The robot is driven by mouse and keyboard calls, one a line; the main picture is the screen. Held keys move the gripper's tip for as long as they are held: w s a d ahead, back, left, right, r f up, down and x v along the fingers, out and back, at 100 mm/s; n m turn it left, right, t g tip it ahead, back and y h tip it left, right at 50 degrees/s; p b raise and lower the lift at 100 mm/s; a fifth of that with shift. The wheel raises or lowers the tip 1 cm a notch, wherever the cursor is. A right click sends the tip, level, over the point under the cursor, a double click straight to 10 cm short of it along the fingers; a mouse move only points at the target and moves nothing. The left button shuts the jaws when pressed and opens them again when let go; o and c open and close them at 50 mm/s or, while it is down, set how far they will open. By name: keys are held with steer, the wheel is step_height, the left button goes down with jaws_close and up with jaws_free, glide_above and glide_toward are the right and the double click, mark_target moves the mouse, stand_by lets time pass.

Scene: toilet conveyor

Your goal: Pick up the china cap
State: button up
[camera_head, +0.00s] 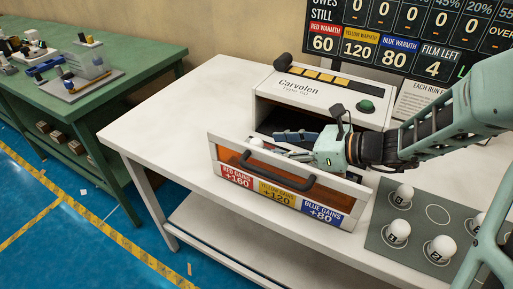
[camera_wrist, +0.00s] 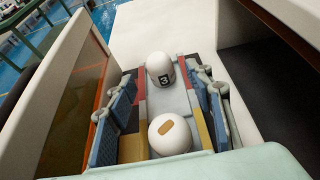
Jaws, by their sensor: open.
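Two white rounded caps stand in the open drawer in the wrist view. One cap (camera_wrist: 160,68) bears a black "3"; the other cap (camera_wrist: 170,135) has an orange-brown patch and is nearer my wrist. I cannot tell which is the china cap. A white cap (camera_head: 257,142) also shows just behind the drawer front in the head view. My gripper (camera_head: 280,144) is open, low in the drawer, pointing left. In the wrist view its fingers (camera_wrist: 163,100) lie on either side of the row of caps, with no clear contact.
The drawer front (camera_head: 225,153) with its dark handle stands close beside my gripper; the Carvolen box (camera_head: 320,92) is behind. A grey mat (camera_head: 380,222) with several white numbered knobs lies right on the white table (camera_head: 165,125). A green bench (camera_head: 130,75) stands left.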

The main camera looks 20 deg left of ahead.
mark_target(262, 143)
steer(key=x, duration=0.4)
steer(key=shift+a+f+b, duration=0.1)
steer(key=shift+a+b, duration=0.2)
steer(key=shift+b, duration=0.05)
steer(key=c, duration=1.3)
steer(key=shift+o, duration=0.2)
